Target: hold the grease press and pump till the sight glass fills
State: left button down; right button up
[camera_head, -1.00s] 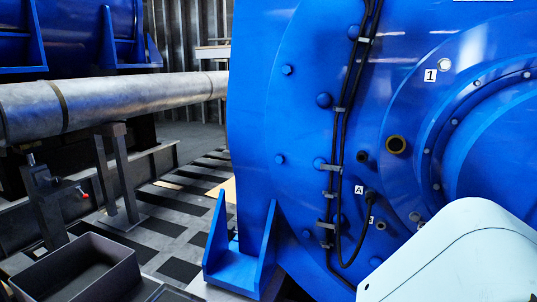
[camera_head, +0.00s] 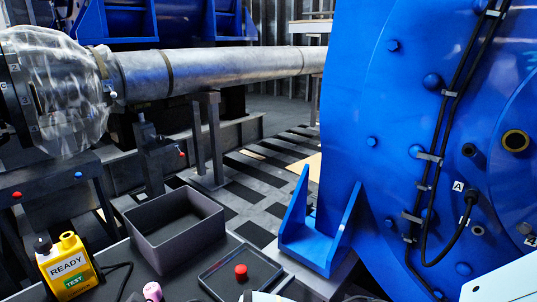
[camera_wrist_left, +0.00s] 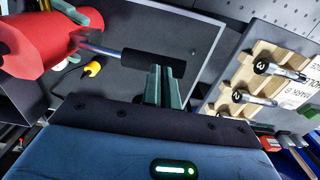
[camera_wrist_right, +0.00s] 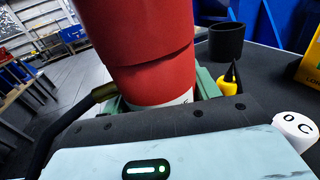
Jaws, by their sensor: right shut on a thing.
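The grease press is a red cylinder (camera_wrist_right: 150,55) in the right wrist view, with a white label low down and a brass fitting (camera_wrist_right: 104,92) leading to a black hose at its left. My right gripper (camera_wrist_right: 160,98) is shut around its lower part. In the left wrist view the red body (camera_wrist_left: 45,35) is at upper left, with a metal rod and black handle (camera_wrist_left: 152,64) reaching right. My left gripper (camera_wrist_left: 165,85) has its narrowly spaced fingers at the handle; whether they grip it is unclear. A brass-ringed port (camera_head: 515,140) shows on the blue motor; I cannot tell whether it is the sight glass.
The right wrist view shows a black cup (camera_wrist_right: 226,40), a yellow bottle (camera_wrist_right: 231,86) and a white cylinder (camera_wrist_right: 294,130).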

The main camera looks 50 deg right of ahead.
pick_arm(q)
jog(key=shift+r, duration=1.85)
jog(key=shift+f, duration=2.45)
jog(key=shift+r, duration=2.5)
jog(key=shift+r, duration=2.5)
